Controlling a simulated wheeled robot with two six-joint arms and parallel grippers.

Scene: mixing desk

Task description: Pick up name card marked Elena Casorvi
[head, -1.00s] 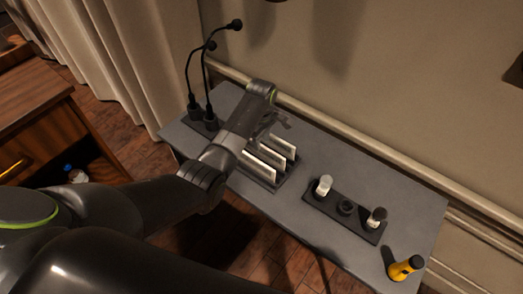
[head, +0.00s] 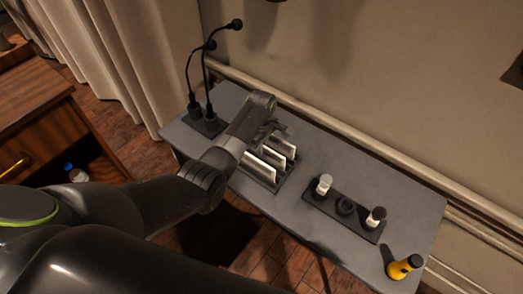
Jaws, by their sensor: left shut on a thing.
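Several white name cards stand upright in a dark rack (head: 273,186) on the grey desk. A front card (head: 260,168) and a back card (head: 282,147) show beside each other, with another between them. The writing on them is too small to read, so I cannot tell which is marked Elena Casorvi. My left gripper (head: 274,134) is at the back end of the rack, shut on a name card that seems to be the back one. My own arm hides part of the rack and the grip. My right gripper is not in view.
Two gooseneck microphones (head: 208,85) stand at the desk's left end, close to my left arm. A dark holder (head: 329,206) with small bottles lies right of the rack. A yellow and black object (head: 404,267) is at the right end. The wall is behind.

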